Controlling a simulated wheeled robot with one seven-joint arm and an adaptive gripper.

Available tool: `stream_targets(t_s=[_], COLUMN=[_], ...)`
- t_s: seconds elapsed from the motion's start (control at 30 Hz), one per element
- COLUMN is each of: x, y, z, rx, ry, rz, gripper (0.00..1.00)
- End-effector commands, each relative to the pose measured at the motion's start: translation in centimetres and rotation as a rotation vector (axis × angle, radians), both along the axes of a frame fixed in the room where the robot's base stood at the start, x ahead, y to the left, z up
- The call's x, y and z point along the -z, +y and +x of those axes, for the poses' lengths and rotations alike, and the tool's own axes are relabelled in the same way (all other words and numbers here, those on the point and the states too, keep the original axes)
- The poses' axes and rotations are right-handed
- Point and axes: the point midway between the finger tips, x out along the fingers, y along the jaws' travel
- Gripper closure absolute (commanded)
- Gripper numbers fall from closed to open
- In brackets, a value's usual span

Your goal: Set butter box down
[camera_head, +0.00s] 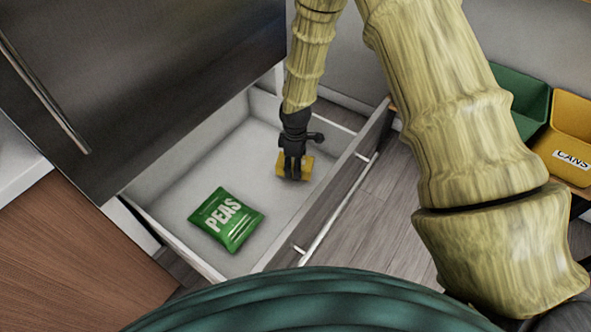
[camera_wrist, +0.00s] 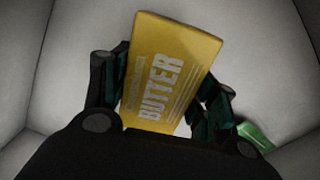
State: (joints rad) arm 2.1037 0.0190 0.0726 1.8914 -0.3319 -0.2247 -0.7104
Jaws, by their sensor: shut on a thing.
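The butter box (camera_wrist: 170,70) is yellow with "BUTTER" printed on it. In the wrist view it sits between the two fingers of my gripper (camera_wrist: 165,100), which is shut on it. In the head view the butter box (camera_head: 308,168) is small and partly hidden behind my gripper (camera_head: 293,175). The gripper points down inside the open white drawer (camera_head: 180,190), toward its right side. I cannot tell whether the box touches the drawer floor.
A green bag of peas (camera_head: 227,219) lies on the drawer floor, left of my gripper; its edge shows in the wrist view (camera_wrist: 256,136). Drawer walls surround the gripper. A green bin (camera_head: 520,95) and a yellow "CANS" bin (camera_head: 570,125) stand at right. The drawer floor's back left is clear.

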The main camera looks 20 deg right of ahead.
Motion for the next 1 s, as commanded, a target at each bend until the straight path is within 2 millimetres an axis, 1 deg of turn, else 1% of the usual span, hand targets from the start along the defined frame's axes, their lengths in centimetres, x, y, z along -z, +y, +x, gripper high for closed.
stream_targets(t_s=[0.1,0.23,0.63,0.67,0.7,0.77,1.0], x=[1.6,3.0,3.3,3.3,3.3,3.3,3.3], y=[0.0,0.0,0.1,0.1,0.1,0.1,0.0], z=[-0.1,-0.1,-0.1,-0.1,-0.1,-0.1,-0.1], rx=[0.000,0.000,0.000,0.000,0.000,0.000,0.000], ry=[0.001,0.001,0.000,0.000,0.000,0.000,0.000], rz=[0.000,0.000,0.000,0.000,0.000,0.000,0.000], gripper=[0.73,0.73,0.73,0.38,0.30,0.20,0.20])
